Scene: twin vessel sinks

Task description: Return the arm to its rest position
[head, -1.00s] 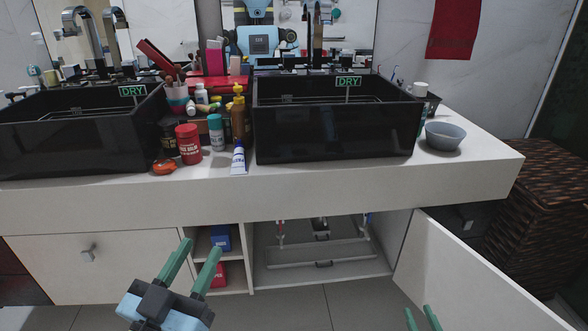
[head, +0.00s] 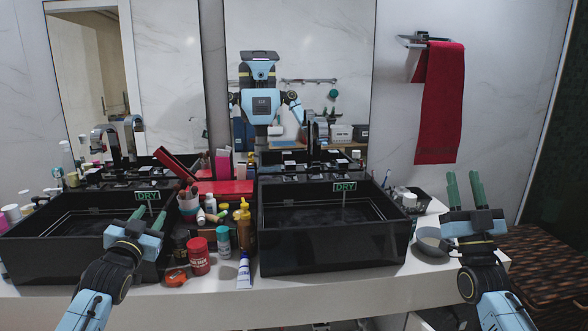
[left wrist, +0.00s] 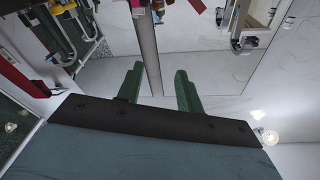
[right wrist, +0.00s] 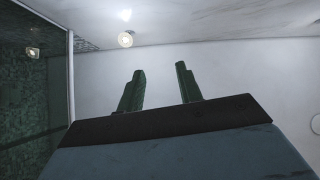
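My left gripper (head: 149,215) is raised in front of the left black sink, its green fingers pointing up and away. The left wrist view shows its two fingers (left wrist: 158,85) apart with nothing between them. My right gripper (head: 464,190) is raised at the right end of the counter, beside the grey bowl and below the red towel. The right wrist view shows its fingers (right wrist: 160,88) apart and empty, with bare wall behind. Both forearms come up from the bottom of the head view, one on each side.
Two black vessel sinks, left (head: 60,252) and right (head: 335,238), stand on a white counter (head: 210,305). Bottles, including a red jar (head: 199,256), crowd between them. A grey bowl (head: 430,241) is at the right. A red towel (head: 438,105) hangs on the wall. A woven basket (head: 545,262) stands right.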

